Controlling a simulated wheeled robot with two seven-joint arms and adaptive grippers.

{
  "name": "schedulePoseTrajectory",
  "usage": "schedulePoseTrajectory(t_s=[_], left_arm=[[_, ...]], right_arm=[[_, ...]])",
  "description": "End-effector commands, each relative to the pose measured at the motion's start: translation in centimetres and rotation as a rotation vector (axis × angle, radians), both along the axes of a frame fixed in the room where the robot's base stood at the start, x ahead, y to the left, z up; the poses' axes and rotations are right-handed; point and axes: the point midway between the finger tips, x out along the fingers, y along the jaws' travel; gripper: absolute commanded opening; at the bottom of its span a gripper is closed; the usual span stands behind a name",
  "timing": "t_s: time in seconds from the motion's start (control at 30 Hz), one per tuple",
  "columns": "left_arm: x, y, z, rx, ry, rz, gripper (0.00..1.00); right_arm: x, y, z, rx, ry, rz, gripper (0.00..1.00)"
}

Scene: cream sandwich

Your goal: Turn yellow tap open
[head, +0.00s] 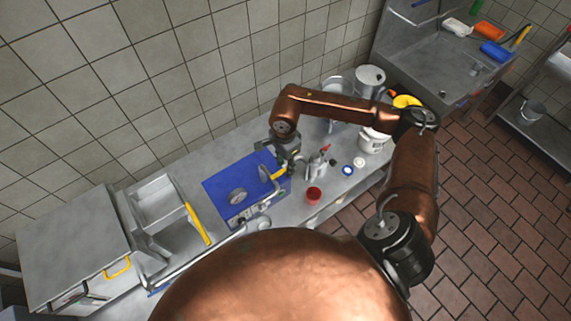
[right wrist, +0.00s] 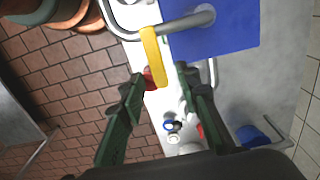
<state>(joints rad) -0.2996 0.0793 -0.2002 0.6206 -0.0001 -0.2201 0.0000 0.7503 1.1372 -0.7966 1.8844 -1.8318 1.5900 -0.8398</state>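The yellow tap handle (right wrist: 154,57) is a flat bar beside a grey metal pipe (right wrist: 187,25) in the right wrist view. Its lower end appears in line with the gap between my right gripper's fingertips (right wrist: 160,76). The fingers are spread, and no grip on the bar shows. In the head view a yellow piece (head: 279,174) shows at the right side of the blue basin, just below my right gripper (head: 284,160). Contact between fingers and handle cannot be told. My left gripper is not in view.
A metal box (head: 75,240) with yellow handles stands left. The tiled wall is behind.

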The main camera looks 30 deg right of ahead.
Motion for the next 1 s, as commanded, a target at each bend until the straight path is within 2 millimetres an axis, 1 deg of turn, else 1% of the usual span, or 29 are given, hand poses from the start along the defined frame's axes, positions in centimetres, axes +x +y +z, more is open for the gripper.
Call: schedulePoseTrajectory(t_s=[0.1, 0.3, 0.77, 0.9, 0.93, 1.0], left_arm=[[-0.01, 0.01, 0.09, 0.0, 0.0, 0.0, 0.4], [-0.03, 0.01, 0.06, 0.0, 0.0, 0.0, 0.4], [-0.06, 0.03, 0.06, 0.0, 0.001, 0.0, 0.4], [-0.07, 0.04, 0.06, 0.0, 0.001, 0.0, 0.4], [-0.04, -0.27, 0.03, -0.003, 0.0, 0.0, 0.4], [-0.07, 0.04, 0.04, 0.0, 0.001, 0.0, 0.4]], right_arm=[[-0.06, 0.01, -0.4, 0.0, 0.001, 0.0, 0.3], [-0.04, 0.02, -0.43, 0.0, 0.001, 0.001, 0.3], [-0.02, 0.05, -0.39, 0.001, 0.0, 0.001, 0.0], [-0.02, 0.04, -0.38, 0.001, 0.0, 0.001, 0.0], [-0.04, -0.37, -0.39, 0.0, 0.0, -0.002, 0.0], [-0.02, -0.11, -0.38, 0.001, 0.0, -0.001, 0.0]])
